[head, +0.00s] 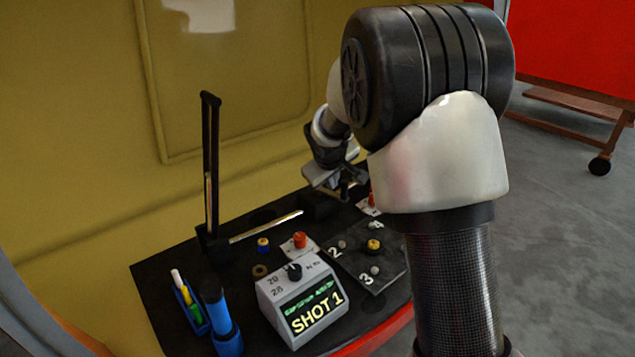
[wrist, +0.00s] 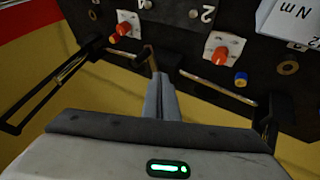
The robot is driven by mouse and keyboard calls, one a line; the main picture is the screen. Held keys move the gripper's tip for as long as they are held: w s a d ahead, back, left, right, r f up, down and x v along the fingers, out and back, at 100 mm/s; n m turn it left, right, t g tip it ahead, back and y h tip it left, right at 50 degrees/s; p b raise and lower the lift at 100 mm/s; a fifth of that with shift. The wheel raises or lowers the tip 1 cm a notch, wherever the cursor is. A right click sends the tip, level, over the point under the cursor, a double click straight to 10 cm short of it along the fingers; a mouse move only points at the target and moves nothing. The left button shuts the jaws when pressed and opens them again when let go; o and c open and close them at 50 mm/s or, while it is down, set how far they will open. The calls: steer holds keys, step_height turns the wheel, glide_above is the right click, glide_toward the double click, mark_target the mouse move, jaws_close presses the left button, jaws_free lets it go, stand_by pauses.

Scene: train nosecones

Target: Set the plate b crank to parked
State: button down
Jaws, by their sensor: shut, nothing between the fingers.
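I see two similar black hinged arms, each beside a pale rod; no label shows which is the plate b crank. One arm (head: 210,160) stands upright at the board's left in the head view; its base (wrist: 275,110) is at right in the wrist view. The other arm (wrist: 50,88) slants outward at left in the wrist view and is hidden behind my arm in the head view. My gripper (wrist: 158,78) is shut and empty, its tips close to the end of that second fixture's rod; contact cannot be told. It also shows in the head view (head: 345,190).
A grey SHOT 1 display box (head: 300,300) with a black knob stands in front. Orange knobs (head: 300,241) sit on white plates, beside a black numbered plate (head: 375,262). A blue bottle (head: 220,320) and a pen holder (head: 190,305) stand at left. A yellow wall rises behind.

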steer(key=w+d+r+b+x, duration=0.1)
steer(key=b+x, duration=0.1)
steer(key=x, duration=1.1)
steer(key=shift+w+d, duration=0.4)
steer(key=shift+d, duration=0.05)
